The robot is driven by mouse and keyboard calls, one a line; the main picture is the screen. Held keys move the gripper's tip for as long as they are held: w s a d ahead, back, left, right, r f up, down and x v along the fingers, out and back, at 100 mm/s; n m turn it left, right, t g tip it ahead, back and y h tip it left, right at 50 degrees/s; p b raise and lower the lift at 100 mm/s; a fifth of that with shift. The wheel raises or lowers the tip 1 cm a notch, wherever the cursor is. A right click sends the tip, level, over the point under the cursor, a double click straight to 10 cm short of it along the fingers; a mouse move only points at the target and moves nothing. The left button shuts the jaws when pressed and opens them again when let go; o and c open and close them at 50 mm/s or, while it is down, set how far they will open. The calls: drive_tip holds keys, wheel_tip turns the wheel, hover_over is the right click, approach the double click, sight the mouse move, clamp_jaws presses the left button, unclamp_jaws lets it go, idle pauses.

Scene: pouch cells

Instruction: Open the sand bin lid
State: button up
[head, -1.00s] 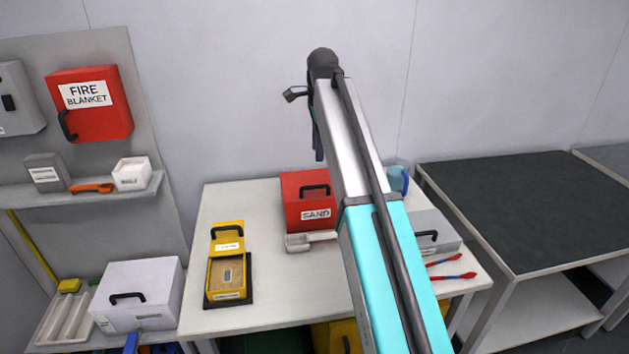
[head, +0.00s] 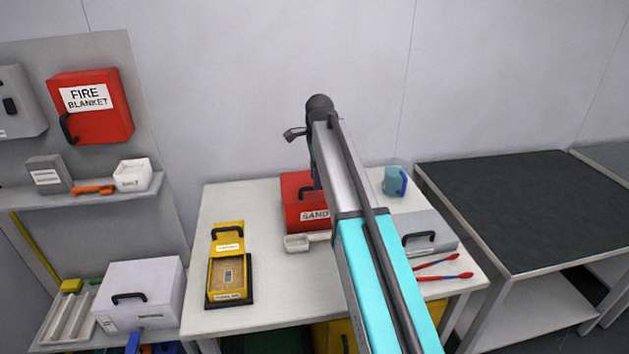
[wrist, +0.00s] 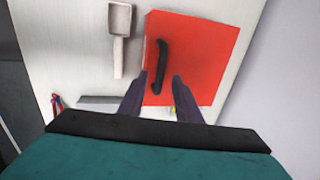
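The red sand bin (head: 293,205) with a white SAND label stands on the light table, partly hidden by my arm. Its lid looks shut. A black bar handle (wrist: 161,65) is on the red face seen in the wrist view. My gripper (wrist: 160,76) is open, its two dark fingers apart. The handle's near end lies between the fingertips in the wrist view. I cannot tell how far the fingers are from it, and no contact shows. In the head view my arm hides most of the gripper.
A pale scoop (head: 300,243) lies just in front of the bin. A blue mug (head: 395,181), a grey box (head: 428,232) and red-blue tools (head: 445,277) are to the right. A yellow open box (head: 228,275) is at left. The wall is close behind.

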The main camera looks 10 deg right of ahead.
drive_tip(key=shift+w+f, duration=0.2)
drive_tip(key=shift+f, duration=0.95)
clamp_jaws()
